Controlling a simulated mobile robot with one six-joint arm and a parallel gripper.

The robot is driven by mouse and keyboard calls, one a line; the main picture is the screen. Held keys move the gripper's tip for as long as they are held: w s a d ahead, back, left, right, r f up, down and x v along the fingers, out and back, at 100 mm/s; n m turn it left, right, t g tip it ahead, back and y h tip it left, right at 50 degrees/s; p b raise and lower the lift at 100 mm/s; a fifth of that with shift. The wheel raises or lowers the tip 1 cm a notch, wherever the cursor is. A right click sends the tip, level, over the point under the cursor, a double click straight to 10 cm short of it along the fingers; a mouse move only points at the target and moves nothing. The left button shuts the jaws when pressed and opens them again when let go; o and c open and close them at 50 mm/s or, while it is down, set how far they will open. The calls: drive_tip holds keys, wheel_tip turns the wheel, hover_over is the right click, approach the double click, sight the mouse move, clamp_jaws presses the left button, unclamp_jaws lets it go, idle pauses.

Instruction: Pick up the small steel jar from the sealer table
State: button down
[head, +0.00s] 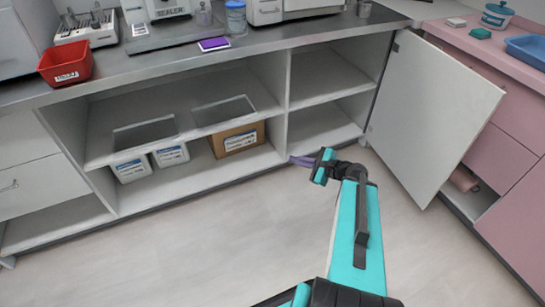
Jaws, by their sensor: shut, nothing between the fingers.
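A small grey metal jar (364,9) stands upright at the back right of the steel-topped sealer table (285,37), close to the top edge of the head view. Its top is near the picture edge. My gripper (302,160) is low in front of the open cabinet under the table, well below the tabletop and apart from the jar. It is shut and empty. The sealer (168,10) stands at the back of the table, left of the jar.
On the table are a red bin (66,67), a purple pad (214,44) and a blue-lidded container (236,18). An open cabinet door (430,110) sticks out at right, beside a pink counter (470,45). The floor in front is clear.

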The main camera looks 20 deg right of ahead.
drive_tip(key=s+d+r+m+t+h+p, duration=0.25)
drive_tip(key=d+r+m+p, duration=0.2)
drive_tip(key=d+r, duration=0.6)
drive_tip(key=s+d+r+m+t+h+p, duration=0.15)
drive_tip(key=d+r+m+h+p, duration=0.35)
drive_tip(key=d+r, duration=0.55)
drive_tip(key=s+d+r+m+h+p, duration=0.4)
drive_tip(key=s+d+r+p, duration=0.2)
drive_tip(key=s+d+r, duration=0.2)
drive_tip(key=s+d+r+m+g+h+p, duration=0.1)
drive_tip(key=s+d+r+m+h+p, duration=0.3)
drive_tip(key=s+d+r+p, duration=0.3)
drive_tip(key=s+d+r+m, duration=0.1)
drive_tip(key=d+r, duration=0.3)
drive_tip(key=r, duration=0.2)
drive_tip(key=shift+s+d+r, duration=0.15)
drive_tip(key=shift+s+d, duration=0.1)
drive_tip(key=shift+d, duration=0.15)
drive_tip(key=shift+h, duration=0.25)
